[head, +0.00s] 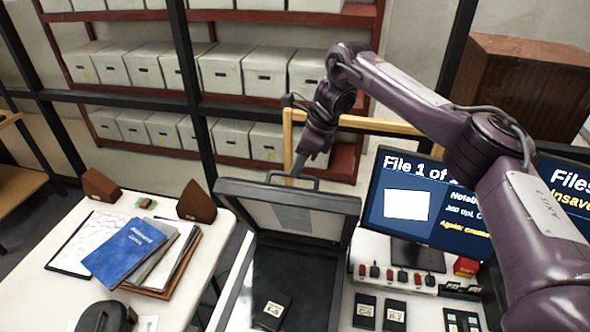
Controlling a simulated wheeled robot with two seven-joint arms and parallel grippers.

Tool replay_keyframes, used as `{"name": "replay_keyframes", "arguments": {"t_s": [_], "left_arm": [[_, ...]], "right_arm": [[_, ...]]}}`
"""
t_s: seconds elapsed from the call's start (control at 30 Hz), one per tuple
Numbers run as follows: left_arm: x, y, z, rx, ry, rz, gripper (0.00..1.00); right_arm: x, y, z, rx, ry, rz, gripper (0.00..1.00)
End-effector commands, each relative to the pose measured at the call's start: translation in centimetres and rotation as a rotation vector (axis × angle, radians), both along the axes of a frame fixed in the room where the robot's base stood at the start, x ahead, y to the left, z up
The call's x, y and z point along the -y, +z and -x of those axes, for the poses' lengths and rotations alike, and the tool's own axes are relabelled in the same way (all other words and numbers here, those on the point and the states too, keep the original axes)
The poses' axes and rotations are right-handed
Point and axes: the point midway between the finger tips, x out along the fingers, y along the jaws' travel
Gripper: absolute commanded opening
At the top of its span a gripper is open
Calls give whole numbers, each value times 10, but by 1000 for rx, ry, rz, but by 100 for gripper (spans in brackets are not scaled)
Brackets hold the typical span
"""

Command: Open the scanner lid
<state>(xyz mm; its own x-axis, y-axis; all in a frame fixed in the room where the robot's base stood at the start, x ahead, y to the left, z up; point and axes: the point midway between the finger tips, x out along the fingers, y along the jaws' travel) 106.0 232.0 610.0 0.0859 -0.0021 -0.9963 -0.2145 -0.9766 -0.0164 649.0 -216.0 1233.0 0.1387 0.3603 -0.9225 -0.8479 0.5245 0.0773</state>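The scanner lid (318,212) is a dark panel with a paler inner face. It stands raised and tilted at the back of the scanner, with its inside toward me. The scanner (290,275) shows its dark bed below the lid. A lid handle (292,177) sticks up from the lid's top edge. My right gripper (297,167) points down at the handle, close to or touching it. Its fingers are small and dark here, so I cannot tell whether they grip the handle. My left gripper is not in view.
A small black labelled item (272,312) lies on the scanner bed. Two similar ones (394,315) lie to its right. A monitor (425,200) stands right of the lid. A white table (50,290) at left holds a blue notebook (124,252) and folders. Shelves of boxes stand behind.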

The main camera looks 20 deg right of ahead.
Motion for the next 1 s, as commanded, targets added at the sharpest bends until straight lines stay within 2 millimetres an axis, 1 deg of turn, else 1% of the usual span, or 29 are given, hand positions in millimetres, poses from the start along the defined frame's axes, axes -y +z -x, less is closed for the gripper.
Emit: {"name": "replay_keyframes", "arguments": {"t_s": [0.03, 0.1, 0.2, 0.3, 0.43, 0.87, 1.0], "left_arm": [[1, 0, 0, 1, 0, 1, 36], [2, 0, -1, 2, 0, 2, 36], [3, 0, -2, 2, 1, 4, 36], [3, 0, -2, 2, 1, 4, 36], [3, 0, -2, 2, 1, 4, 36], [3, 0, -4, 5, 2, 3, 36], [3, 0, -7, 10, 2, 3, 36]], "right_arm": [[4, 11, 0, 7, 1, 3, 33], [9, 20, 2, 5, 0, 3, 33], [13, 32, 4, 4, -1, 4, 33], [16, 40, 5, 2, 0, 3, 33], [18, 43, 6, -1, 0, 2, 33], [18, 43, 6, -1, 0, 1, 33], [18, 43, 6, -1, 0, 1, 33]]}}
